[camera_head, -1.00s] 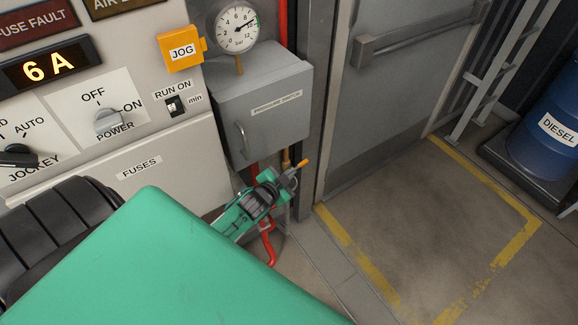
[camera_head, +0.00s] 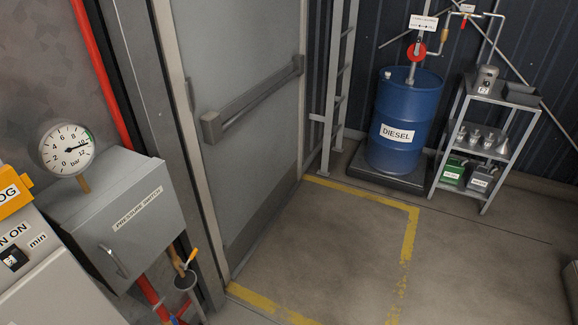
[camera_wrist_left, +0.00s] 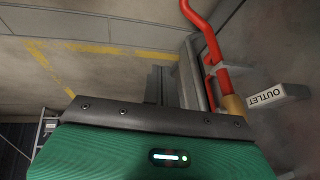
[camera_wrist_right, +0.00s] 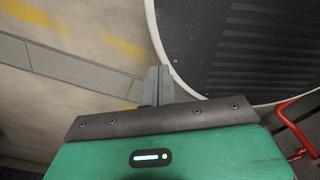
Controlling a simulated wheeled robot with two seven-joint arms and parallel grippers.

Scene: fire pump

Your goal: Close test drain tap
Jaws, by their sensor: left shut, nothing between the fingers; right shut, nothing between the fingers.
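The test drain tap, with a yellow-orange lever (camera_head: 191,256) on a brass body (camera_head: 177,264), is below the grey pressure switch box in the head view. The lever slants up to the right, over a small funnel (camera_head: 185,281) on a pipe. Neither gripper shows in the head view. In the left wrist view my left gripper (camera_wrist_left: 158,82) is shut and empty, left of a red pipe (camera_wrist_left: 207,45), a brass fitting (camera_wrist_left: 233,106) and an OUTLET label (camera_wrist_left: 265,97). In the right wrist view my right gripper (camera_wrist_right: 158,84) is shut and empty, over the floor beside a dark ribbed round-edged surface.
The pressure switch box (camera_head: 125,215) and gauge (camera_head: 67,150) are on the left. A grey door (camera_head: 245,70) with a push bar stands behind. A blue diesel drum (camera_head: 405,110) and a shelf (camera_head: 500,95) are at the back right. The yellow-marked floor (camera_head: 330,240) is clear.

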